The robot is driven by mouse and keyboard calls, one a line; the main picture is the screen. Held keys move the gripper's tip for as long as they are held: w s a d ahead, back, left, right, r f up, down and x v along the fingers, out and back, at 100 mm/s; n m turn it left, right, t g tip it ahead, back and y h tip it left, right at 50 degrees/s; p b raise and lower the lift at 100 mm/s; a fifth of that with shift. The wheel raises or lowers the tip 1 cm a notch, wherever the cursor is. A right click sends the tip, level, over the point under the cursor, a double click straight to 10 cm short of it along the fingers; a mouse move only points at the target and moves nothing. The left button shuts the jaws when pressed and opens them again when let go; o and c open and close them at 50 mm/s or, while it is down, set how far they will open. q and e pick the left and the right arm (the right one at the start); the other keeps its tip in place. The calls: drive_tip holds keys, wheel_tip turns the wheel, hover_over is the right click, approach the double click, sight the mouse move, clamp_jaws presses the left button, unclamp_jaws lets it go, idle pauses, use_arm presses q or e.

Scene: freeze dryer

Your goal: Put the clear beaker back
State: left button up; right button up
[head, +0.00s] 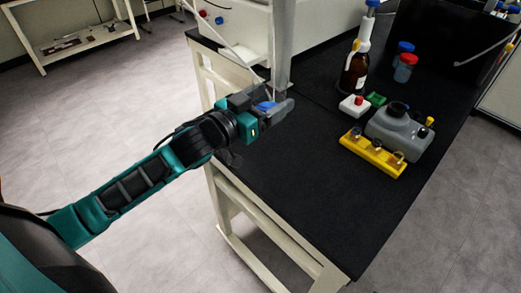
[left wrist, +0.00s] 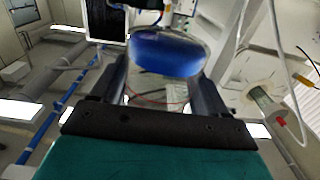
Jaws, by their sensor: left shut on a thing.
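My left gripper (head: 272,105) reaches in over the left edge of the black bench and is shut on a blue-topped thing (head: 264,106). The blue top (left wrist: 168,52) also shows between both fingers in the left wrist view. A blue-capped jar (head: 405,47) and a red-capped clear jar (head: 403,72) stand upright at the back right of the bench. My right gripper is out of view.
The black bench top (head: 310,190) is clear at the front and middle. A yellow rack (head: 365,153) with several small vials, a grey device (head: 410,140), a white box with a red button (head: 352,107) and a brown bottle (head: 355,73) stand right. A grey post (head: 282,45) rises behind the gripper.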

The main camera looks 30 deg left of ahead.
use_arm(q)
drive_tip(key=w+a+r, duration=0.2)
drive_tip(key=a+r, duration=0.1)
drive_tip(key=shift+w+a, duration=0.25)
drive_tip(key=shift+w, duration=0.05)
wheel_tip(320, 180, down, 16)
drive_tip(key=shift+b, duration=1.05)
drive_tip(key=shift+f+b, duration=0.4)
drive_tip(key=shift+f, duration=1.45)
drive_tip(key=shift+f, duration=0.1)
drive_tip(key=o, duration=1.2)
drive_tip(key=shift+c, duration=0.2)
